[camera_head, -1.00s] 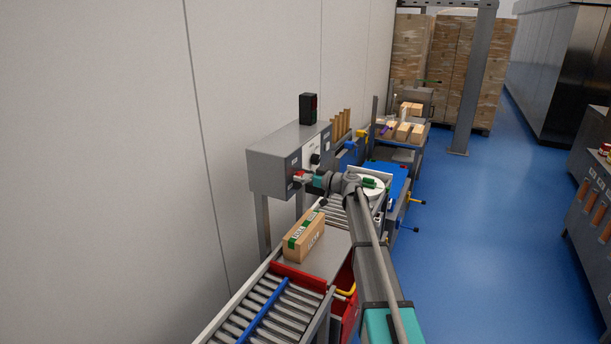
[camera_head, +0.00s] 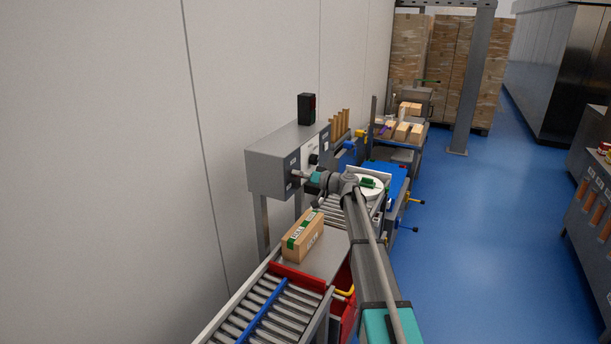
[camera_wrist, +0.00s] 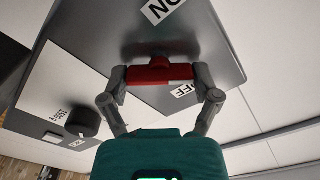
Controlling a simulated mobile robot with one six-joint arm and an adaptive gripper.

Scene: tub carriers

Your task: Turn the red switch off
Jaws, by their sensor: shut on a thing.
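The red switch (camera_wrist: 150,75) is a T-shaped handle on the dark front panel of a grey control box (camera_head: 270,155). In the wrist view it lies between the two grey fingers of my gripper (camera_wrist: 160,79), which is shut on it. A white ON label (camera_wrist: 165,8) is at the top of that view, and a partly covered OFF label (camera_wrist: 183,90) is beside the handle on the opposite side. In the head view my gripper (camera_head: 298,175) reaches the box's front face, and the switch is mostly hidden there.
A black knob (camera_wrist: 83,120) is on the white panel beside the switch. A black signal lamp (camera_head: 307,108) stands on the box. Below, a taped carton (camera_head: 303,236) sits on the conveyor, with rollers (camera_head: 265,310) in front. The blue floor (camera_head: 490,240) at right is clear.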

